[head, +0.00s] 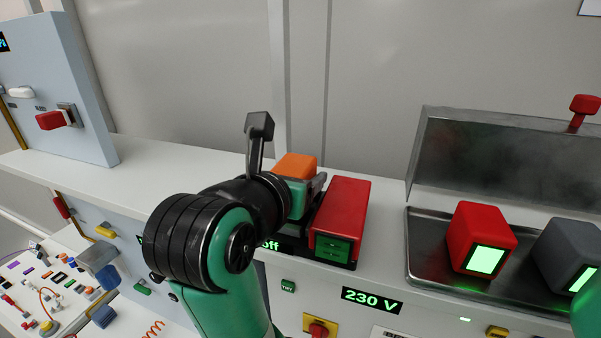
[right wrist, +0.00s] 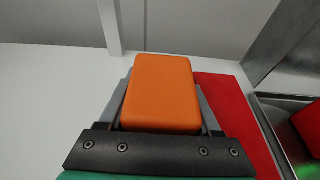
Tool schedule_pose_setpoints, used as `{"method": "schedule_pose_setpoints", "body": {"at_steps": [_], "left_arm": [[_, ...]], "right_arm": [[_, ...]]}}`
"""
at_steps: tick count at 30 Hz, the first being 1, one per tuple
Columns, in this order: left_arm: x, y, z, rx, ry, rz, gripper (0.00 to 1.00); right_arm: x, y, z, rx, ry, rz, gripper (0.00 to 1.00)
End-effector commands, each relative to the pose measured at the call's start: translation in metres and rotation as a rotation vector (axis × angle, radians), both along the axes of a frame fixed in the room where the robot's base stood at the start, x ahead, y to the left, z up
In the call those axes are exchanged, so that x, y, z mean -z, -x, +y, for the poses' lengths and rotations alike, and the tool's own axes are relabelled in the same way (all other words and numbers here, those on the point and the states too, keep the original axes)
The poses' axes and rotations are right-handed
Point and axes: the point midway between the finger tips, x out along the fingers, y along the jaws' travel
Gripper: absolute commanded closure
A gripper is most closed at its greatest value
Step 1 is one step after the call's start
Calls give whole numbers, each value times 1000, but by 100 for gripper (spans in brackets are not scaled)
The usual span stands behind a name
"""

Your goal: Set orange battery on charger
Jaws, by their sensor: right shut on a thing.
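My right gripper (head: 303,184) is shut on the orange battery (head: 295,167). In the right wrist view the orange battery (right wrist: 161,92) sits between the two grey fingers of the gripper (right wrist: 162,80). The red block (head: 341,213), with a green front face, stands on a dark base, probably the charger (head: 336,265), just right of the gripper. The wrist and gripper hide the battery's lower part, so I cannot tell whether it touches the base. My left gripper is not in view.
A metal tray (head: 414,267) at the right holds a red cube (head: 468,222) and a dark grey cube (head: 561,238) with lit green faces. A display reading 230 V (head: 372,300) is on the cabinet front. A grey cabinet (head: 60,90) rises at the left. The counter behind is clear.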

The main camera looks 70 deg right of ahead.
Motion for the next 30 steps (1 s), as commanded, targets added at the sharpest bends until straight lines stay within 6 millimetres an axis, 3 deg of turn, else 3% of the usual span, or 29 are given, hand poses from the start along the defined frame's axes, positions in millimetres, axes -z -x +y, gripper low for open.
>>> {"method": "schedule_pose_setpoints", "body": {"at_steps": [12,13,18,26,30], "left_arm": [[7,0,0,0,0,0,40],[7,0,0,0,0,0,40],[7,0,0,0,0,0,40],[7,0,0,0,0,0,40],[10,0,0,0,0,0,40]], "right_arm": [[8,0,0,0,1,-1,100],[8,0,0,0,1,-1,30],[8,0,0,0,1,-1,0],[8,1,1,3,-1,-1,0],[4,0,15,1,0,-2,0]]}}
